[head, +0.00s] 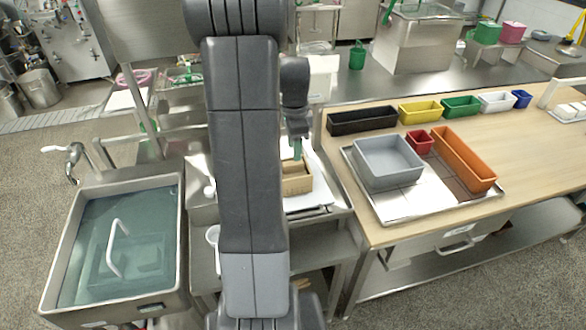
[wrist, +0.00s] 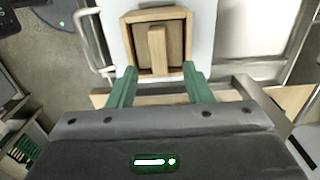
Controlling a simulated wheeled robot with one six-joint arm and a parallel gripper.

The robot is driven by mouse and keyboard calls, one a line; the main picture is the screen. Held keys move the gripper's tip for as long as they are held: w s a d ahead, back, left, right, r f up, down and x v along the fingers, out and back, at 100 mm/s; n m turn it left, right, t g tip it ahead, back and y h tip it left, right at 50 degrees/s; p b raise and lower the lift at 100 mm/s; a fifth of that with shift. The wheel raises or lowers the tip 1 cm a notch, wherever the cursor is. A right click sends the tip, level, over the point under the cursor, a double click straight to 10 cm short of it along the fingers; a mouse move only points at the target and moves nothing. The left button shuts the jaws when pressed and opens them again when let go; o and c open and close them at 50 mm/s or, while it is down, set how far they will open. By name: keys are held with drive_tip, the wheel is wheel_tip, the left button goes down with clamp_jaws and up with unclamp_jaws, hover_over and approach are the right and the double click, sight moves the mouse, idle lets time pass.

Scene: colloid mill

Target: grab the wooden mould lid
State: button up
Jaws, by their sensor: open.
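The wooden mould (wrist: 128,43) is a square box on a white surface, straight ahead of my gripper in the wrist view. Its lid (wrist: 175,45) sits inside the rim, with a raised wooden bar (wrist: 157,50) across its middle. My gripper (wrist: 161,76) has green fingers spread wide apart, with nothing between them. The fingertips appear near the mould's near edge; the height gap is hard to judge. In the head view the mould (head: 297,184) shows partly behind my arm, with a green finger (head: 297,149) above it.
The mould stands on a white board (head: 318,194) on a steel stand. A water-filled sink (head: 178,215) is at left. At right, a wooden table (head: 360,225) holds a steel tray (head: 408,207) with grey, red and orange bins, and several coloured bins behind.

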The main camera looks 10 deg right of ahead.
sight(293, 162)
drive_tip(key=shift+s+a+f+p, duration=0.1)
drive_tip(key=shift+f+p, duration=0.2)
drive_tip(key=shift+f, duration=1.05)
drive_tip(key=shift+a+f+p, duration=0.1)
drive_tip(key=shift+f+p, duration=0.15)
drive_tip(key=shift+f, duration=1.05)
clamp_jaws()
